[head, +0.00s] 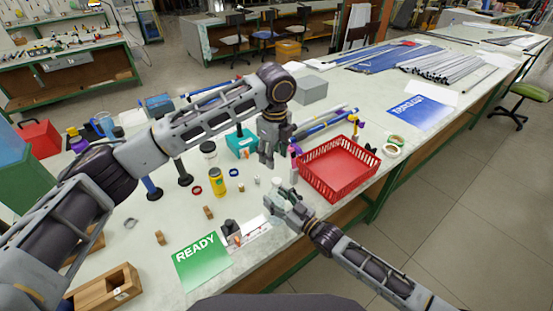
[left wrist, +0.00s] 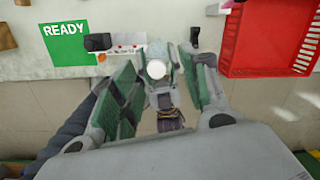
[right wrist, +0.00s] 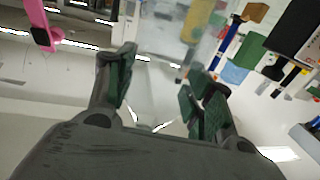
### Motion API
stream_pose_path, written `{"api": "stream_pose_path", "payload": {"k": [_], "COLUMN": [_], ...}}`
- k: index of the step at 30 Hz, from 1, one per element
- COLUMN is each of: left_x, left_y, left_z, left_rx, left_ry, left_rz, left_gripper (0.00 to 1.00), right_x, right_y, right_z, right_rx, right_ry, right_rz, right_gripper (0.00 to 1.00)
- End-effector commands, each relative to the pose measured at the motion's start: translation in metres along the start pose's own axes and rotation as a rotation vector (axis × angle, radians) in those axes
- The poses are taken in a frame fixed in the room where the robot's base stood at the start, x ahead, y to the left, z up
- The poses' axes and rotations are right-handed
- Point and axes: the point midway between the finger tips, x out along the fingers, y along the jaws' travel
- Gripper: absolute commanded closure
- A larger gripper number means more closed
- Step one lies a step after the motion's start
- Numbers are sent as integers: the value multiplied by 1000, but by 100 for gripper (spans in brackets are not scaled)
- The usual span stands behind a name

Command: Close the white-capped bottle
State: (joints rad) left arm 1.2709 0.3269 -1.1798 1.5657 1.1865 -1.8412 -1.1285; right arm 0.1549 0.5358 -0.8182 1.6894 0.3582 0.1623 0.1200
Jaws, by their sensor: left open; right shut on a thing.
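A small white round top (left wrist: 157,72), which looks like the white-capped bottle, shows between my left fingers in the left wrist view. In the head view a white piece (head: 277,181) stands up at my right gripper's tips. My right gripper (head: 281,193) is shut on this bottle, low over the table's front edge. My left gripper (head: 268,158) is open, pointing down above and slightly left of it. In the right wrist view the right fingers (right wrist: 160,88) frame a pale, see-through shape; its outline is unclear. I cannot tell whether the cap is seated.
A red basket (head: 338,172) stands just right of both grippers. A yellow jar (head: 217,182), a teal box (head: 240,143) and small wooden blocks (head: 208,212) are to the left. A green READY sheet (head: 201,261) lies at the front left. The table (head: 180,215) has clear patches between items.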

Motion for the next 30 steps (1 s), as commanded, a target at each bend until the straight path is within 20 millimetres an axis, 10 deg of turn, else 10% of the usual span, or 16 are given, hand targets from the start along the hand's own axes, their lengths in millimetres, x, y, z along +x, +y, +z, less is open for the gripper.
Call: {"api": "stream_pose_path", "payload": {"k": [30], "left_x": [3], "left_y": [10], "left_z": [-15], "left_rx": [-737], "left_ry": [36], "left_rz": [61], "left_gripper": [55], "right_x": [0], "right_y": [0], "right_z": [1], "right_rx": [0], "right_ry": [-1], "right_rz": [0], "right_gripper": [100]}}
